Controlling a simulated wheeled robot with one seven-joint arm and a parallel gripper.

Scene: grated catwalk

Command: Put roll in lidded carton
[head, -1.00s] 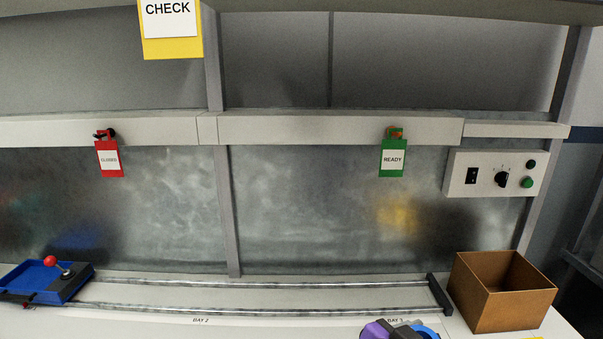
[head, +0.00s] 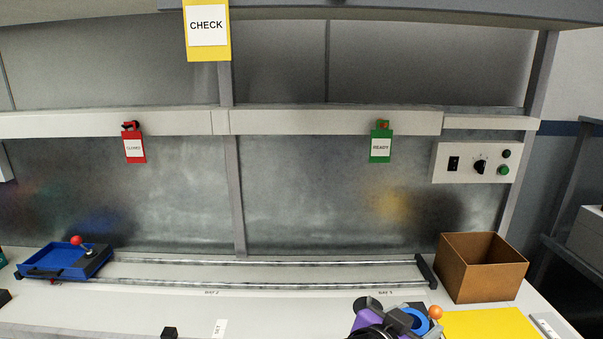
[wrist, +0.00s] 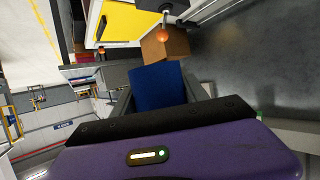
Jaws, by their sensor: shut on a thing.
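My gripper (head: 408,322) is at the bottom of the head view, in front of the rails. It is shut on a blue roll (head: 421,316), which shows as a blue ring. In the wrist view the blue roll (wrist: 158,88) sits between my two dark fingers (wrist: 158,92). A brown carton (head: 480,270) stands at the right end of the bench, to the right of and behind my gripper. Its top is open, and I see no lid on it. The carton (wrist: 165,45) also shows beyond the roll in the wrist view.
A yellow mat (head: 490,323) lies in front of the carton. An orange ball knob (head: 435,312) is close beside the roll. Two rails (head: 270,262) run left to a blue tray (head: 68,261) with a red knob. A switch panel (head: 478,163) is on the wall above.

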